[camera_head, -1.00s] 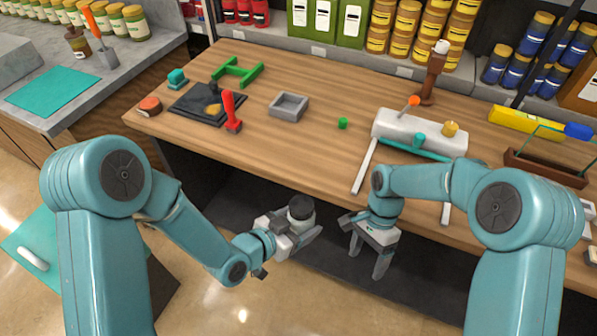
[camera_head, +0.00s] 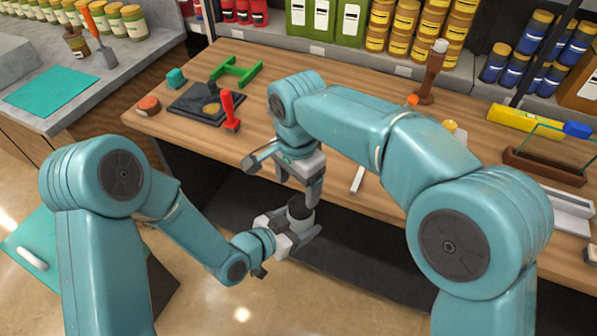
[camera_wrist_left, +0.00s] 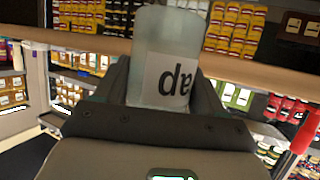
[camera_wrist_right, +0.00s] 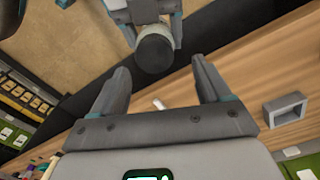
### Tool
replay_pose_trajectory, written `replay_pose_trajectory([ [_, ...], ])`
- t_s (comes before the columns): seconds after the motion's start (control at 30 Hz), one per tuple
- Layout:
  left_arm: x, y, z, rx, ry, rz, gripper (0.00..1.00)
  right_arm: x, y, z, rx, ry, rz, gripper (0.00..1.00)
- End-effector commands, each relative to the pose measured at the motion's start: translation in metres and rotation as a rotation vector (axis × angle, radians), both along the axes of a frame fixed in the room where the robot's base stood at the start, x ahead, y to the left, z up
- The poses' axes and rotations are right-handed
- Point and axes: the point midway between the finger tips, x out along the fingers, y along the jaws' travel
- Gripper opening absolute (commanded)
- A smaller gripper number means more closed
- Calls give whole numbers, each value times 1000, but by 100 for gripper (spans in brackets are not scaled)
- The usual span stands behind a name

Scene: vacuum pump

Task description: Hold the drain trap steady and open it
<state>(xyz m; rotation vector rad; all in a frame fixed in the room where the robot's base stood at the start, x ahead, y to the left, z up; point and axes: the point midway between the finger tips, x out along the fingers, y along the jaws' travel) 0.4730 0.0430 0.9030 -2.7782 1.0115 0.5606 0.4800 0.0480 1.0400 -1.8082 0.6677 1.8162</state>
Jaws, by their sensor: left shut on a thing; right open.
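The drain trap is a pale translucent cylinder (camera_wrist_left: 168,65) with a partly visible printed label, seen close in the left wrist view. Its dark round cap (camera_head: 300,207) faces up in the head view. The cap (camera_wrist_right: 154,52) also shows in the right wrist view, ahead of the right fingers. My left gripper (camera_head: 290,230) is shut on the trap's body and holds it in front of the bench edge. My right gripper (camera_head: 283,180) is open and empty, just above the trap with its fingers pointing down. The cap is not between the right fingers.
The wooden bench (camera_head: 190,145) lies behind both grippers. On it are a dark mat (camera_head: 195,108), a red-handled tool (camera_head: 230,112) and a green frame (camera_head: 236,71). My right arm covers the bench middle.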

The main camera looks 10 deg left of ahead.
Motion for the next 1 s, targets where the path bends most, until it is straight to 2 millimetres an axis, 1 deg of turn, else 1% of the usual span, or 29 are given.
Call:
replay_pose_trajectory([
  [0.03,0,0,0,0,-1,0,0,0,-1,-10,-2,3,0,77],
  [0.1,0,0,0,0,-1,0,0,0,-1,-21,-2,3,-1,77],
  [0.2,0,0,0,-1,-1,0,0,0,-1,-34,-2,1,-2,77],
  [0.3,0,0,0,-1,-1,0,0,0,-1,-43,-2,1,-2,77],
  [0.43,0,0,1,0,-1,0,0,0,0,-48,-1,-1,-2,77],
  [0.63,0,0,0,-1,-1,0,0,0,-1,-48,0,0,-2,77],
  [0.67,0,0,0,-1,-1,0,0,0,-1,-48,0,0,-2,70],
  [0.7,0,0,0,0,-1,0,0,0,0,-48,1,-1,-2,57],
  [0.77,0,0,0,0,-1,-1,0,0,0,-48,2,-1,-2,38],
  [0.8,0,-1,0,0,-1,-4,0,1,0,-48,2,-2,-2,25],
  [0.83,-1,-1,0,0,-2,-5,0,1,0,-47,3,-3,-2,19],
  [1.0,-2,-2,1,2,-3,-11,0,1,1,-47,6,-7,2,19],
])
